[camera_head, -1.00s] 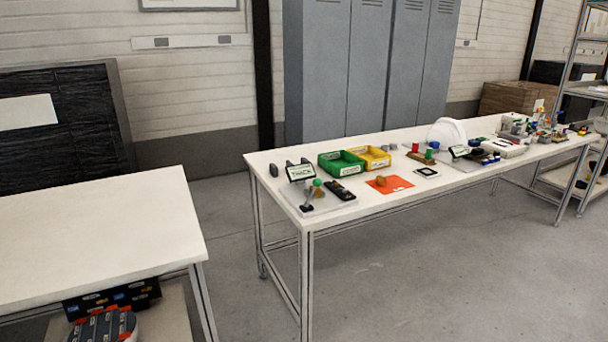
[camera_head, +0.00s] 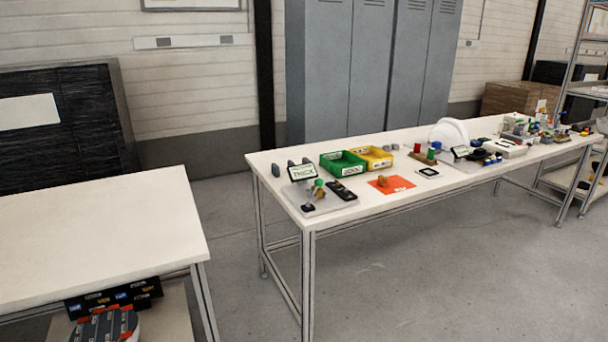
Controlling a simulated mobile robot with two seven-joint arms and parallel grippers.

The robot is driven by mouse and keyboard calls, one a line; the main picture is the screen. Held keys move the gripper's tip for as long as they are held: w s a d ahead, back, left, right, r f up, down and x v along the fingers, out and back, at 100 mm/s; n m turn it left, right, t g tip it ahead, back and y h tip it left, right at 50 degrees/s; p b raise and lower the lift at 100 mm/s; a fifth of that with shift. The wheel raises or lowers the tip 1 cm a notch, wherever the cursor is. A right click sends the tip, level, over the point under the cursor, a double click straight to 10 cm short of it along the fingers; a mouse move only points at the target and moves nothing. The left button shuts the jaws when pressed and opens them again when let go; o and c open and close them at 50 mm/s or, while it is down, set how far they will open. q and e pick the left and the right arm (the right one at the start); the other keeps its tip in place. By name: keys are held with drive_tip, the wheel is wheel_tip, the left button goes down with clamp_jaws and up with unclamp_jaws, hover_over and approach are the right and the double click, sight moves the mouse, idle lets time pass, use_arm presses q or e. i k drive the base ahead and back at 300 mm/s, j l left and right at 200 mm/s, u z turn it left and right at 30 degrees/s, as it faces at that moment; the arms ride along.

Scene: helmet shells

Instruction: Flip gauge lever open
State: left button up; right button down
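A gauge with a small screen reading "THICK" (camera_head: 303,172) stands on a pale plate at the near left end of the long white table (camera_head: 345,210). A green knob (camera_head: 319,183) and a brownish part sit just below the screen. A small black part (camera_head: 308,207) lies at the plate's front. The lever is too small to make out, so I cannot tell its position. A second similar screen (camera_head: 460,152) stands farther right, near a white dome-like shell (camera_head: 447,132). Neither of my grippers is in view.
A black device (camera_head: 341,190), a green bin (camera_head: 342,163), a yellow bin (camera_head: 373,157) and an orange mat (camera_head: 400,184) are near the gauge. Another white table (camera_head: 90,235) stands at left, with a floor gap between. Grey lockers (camera_head: 370,70) stand behind. The front floor (camera_head: 430,270) is clear.

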sight(318, 182)
drive_tip(key=i+l, duration=0.2)
drive_tip(key=i, duration=0.25)
drive_tip(key=i+l+u, duration=0.1)
drive_tip(key=i, duration=0.3)
drive_tip(key=i+l, duration=0.3)
drive_tip(key=i, duration=0.15)
drive_tip(key=u, duration=0.05)
